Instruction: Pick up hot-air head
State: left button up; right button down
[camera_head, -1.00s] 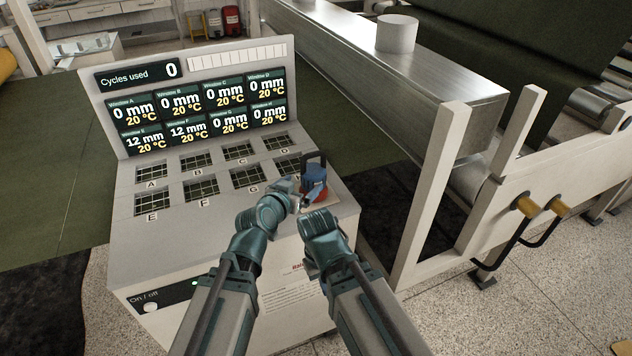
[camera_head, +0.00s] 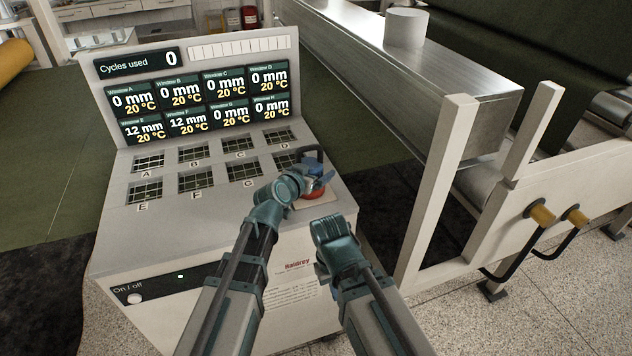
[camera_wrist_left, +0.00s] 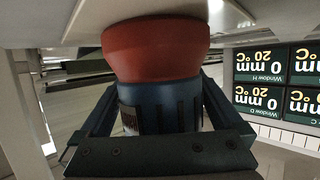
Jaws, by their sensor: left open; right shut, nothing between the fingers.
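The hot-air head (camera_head: 315,191) has a blue body, a dark handle and a red base. It stands upright on a light pad at the right end of the console top. My left gripper (camera_head: 312,180) is at the head and partly hides it. In the left wrist view the head's red base (camera_wrist_left: 155,48) and blue body show between the two open fingers of my left gripper (camera_wrist_left: 155,110), one on each side. I cannot tell whether they touch the body. My right gripper (camera_head: 330,228) is shut and empty, in front of the console's right edge.
The console (camera_head: 110,235) has several lettered grid windows and a display panel (camera_head: 190,95). A metal beam with a white cylinder (camera_head: 407,28) on it runs behind. A white machine frame with upright posts (camera_head: 435,190) stands close on the right.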

pick_arm(q)
jog(key=shift+a, duration=0.1)
jog(key=shift+c, duration=0.6)
grip_shut()
